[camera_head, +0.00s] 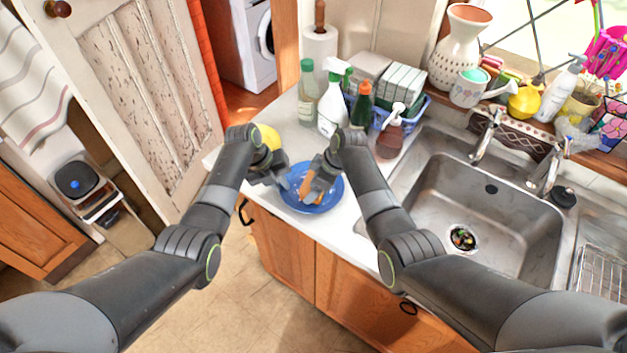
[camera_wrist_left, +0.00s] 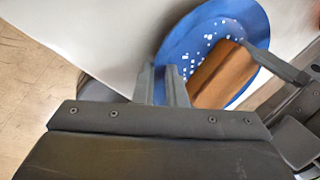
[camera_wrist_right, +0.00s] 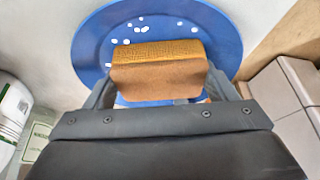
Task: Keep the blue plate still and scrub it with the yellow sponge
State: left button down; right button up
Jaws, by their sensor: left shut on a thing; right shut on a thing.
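The blue plate (camera_head: 325,207) lies flat on the white counter near its front edge. It also shows in the left wrist view (camera_wrist_left: 182,40) and the right wrist view (camera_wrist_right: 88,50), with white specks on its face. My left gripper (camera_head: 284,181) is shut on the plate's rim at the left side. The sponge (camera_wrist_right: 160,68), orange-yellow with a browner side, is over the middle of the plate. My right gripper (camera_head: 311,190) is shut on the sponge, one finger at each end. Whether the sponge touches the plate is hard to tell.
Behind the plate stand a green-capped bottle (camera_head: 308,95), a white spray bottle (camera_head: 332,105) and a brown pump bottle (camera_head: 391,133). A blue basket (camera_head: 412,122) is behind them. The steel sink (camera_head: 470,205) is to the right. A yellow round thing (camera_head: 268,137) shows behind my left wrist.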

pick_arm(q)
jog(key=shift+s, duration=0.1)
pick_arm(e)
jog(key=shift+w+a+f, duration=0.15)
jog(key=shift+w+a, duration=0.55)
jog(key=shift+a, duration=0.1)
jog(key=shift+s, duration=0.1)
pick_arm(q)
jog(key=shift+f, duration=0.1)
pick_arm(e)
jog(key=shift+s+d, duration=0.25)
jog(key=shift+d, duration=0.15)
jog(key=shift+w+d, duration=0.35)
jog(key=shift+w, duration=0.05)
jog(key=shift+s+a, duration=0.75)
jog(key=shift+s, duration=0.1)
pick_arm(q)
jog(key=shift+a, duration=0.1)
pick_arm(e)
jog(key=shift+w+d, duration=0.8)
jog(key=shift+w, duration=0.05)
jog(key=shift+s+a, duration=0.75)
jog(key=shift+s, duration=0.1)
jog(key=shift+w+d, duration=0.4)
jog(key=shift+w, duration=0.05)
